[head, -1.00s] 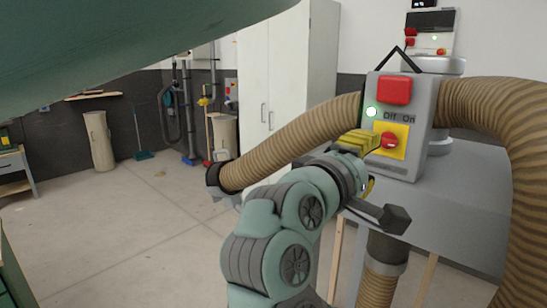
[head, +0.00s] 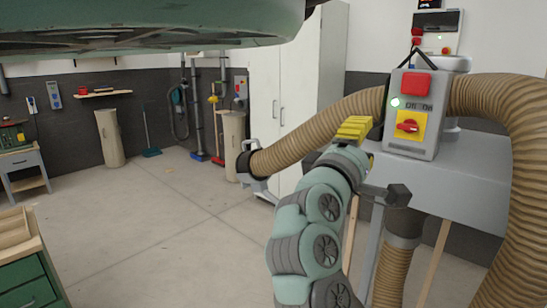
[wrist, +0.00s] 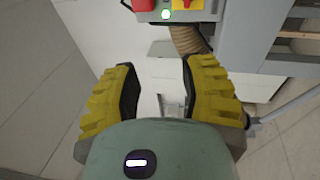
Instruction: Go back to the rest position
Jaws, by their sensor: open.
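My gripper (head: 355,130) has yellow ridged fingers and is raised in front of a grey control box, just left of its switch in the head view. In the wrist view my gripper (wrist: 160,90) shows its two yellow fingers spread apart, with nothing between them. The control box (head: 398,143) carries a large red button, a lit pale green lamp and a red rotary switch (head: 407,126) on a yellow plate. The box's lower edge and switch also show at the top of the wrist view (wrist: 187,4). I cannot tell the exact gap between fingers and box.
A thick ribbed hose (head: 320,132) runs left from behind the box, and another bends down at the right. A grey table (head: 470,165) stands behind my arm. A white cabinet (head: 300,90) is at the back. A green drawer unit (head: 25,278) is lower left. The middle floor is clear.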

